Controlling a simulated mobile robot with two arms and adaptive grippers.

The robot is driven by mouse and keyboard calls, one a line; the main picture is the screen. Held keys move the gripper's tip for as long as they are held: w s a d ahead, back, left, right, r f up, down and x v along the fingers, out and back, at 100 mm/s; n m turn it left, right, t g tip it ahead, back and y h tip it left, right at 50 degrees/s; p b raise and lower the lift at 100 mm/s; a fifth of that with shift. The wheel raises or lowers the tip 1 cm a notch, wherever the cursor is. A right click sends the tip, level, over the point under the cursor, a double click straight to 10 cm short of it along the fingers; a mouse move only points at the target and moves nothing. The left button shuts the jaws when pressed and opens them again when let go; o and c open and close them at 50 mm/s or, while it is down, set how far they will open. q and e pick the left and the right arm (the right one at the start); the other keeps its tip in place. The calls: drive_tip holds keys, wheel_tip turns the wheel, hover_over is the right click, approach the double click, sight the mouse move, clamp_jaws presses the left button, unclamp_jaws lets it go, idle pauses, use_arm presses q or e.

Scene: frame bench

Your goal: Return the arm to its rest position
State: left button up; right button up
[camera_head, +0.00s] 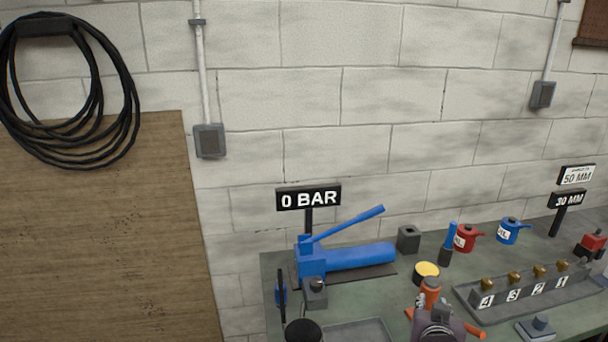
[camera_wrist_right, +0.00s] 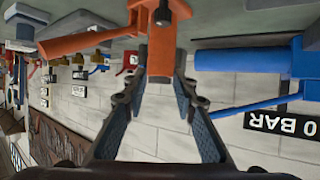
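My right gripper (camera_head: 436,322) is at the bottom of the head view, over the bench, close behind an orange tool (camera_head: 430,290). In the right wrist view, the two fingers of my right gripper (camera_wrist_right: 163,80) point at the orange tool (camera_wrist_right: 161,50). An upright orange part of it shows at or between the fingertips. I cannot tell whether the fingers touch it or are apart from it. An orange handle runs left from there in the wrist view. My left gripper is not in view.
The green bench (camera_head: 385,297) carries a blue pump (camera_head: 345,258) under a "0 BAR" sign (camera_head: 308,197). A yellow-topped can (camera_head: 427,271), a red can (camera_head: 466,237), a blue can (camera_head: 511,230) and a numbered rack (camera_head: 530,292) stand to the right. A block wall is behind.

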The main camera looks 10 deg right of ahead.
drive_tip(key=s+a+f+n+g+y, duration=0.25)
drive_tip(key=s+a+f, duration=0.25)
drive_tip(key=s, duration=0.5)
drive_tip(key=s+a+f+n+g+y, duration=0.25)
drive_tip(key=s+a+f, duration=0.3)
drive_tip(key=s, duration=0.55)
drive_tip(key=s+a+f+n+g+y, duration=0.1)
drive_tip(key=s+a+f+n+g, duration=0.2)
drive_tip(key=s+a, duration=0.5)
drive_tip(key=s+d+f+g, duration=0.1)
drive_tip(key=s+f, duration=0.1)
drive_tip(key=f, duration=1.2)
drive_tip(key=s+d+f, duration=0.2)
drive_tip(key=f, duration=1.1)
drive_tip(key=s+d+f+g, duration=0.1)
drive_tip(key=s+d+f, duration=0.1)
drive_tip(key=s+f, duration=1.3)
drive_tip(key=shift+s+d+f, duration=0.3)
drive_tip(key=shift+s+f, duration=0.1)
drive_tip(key=shift+s, duration=0.7)
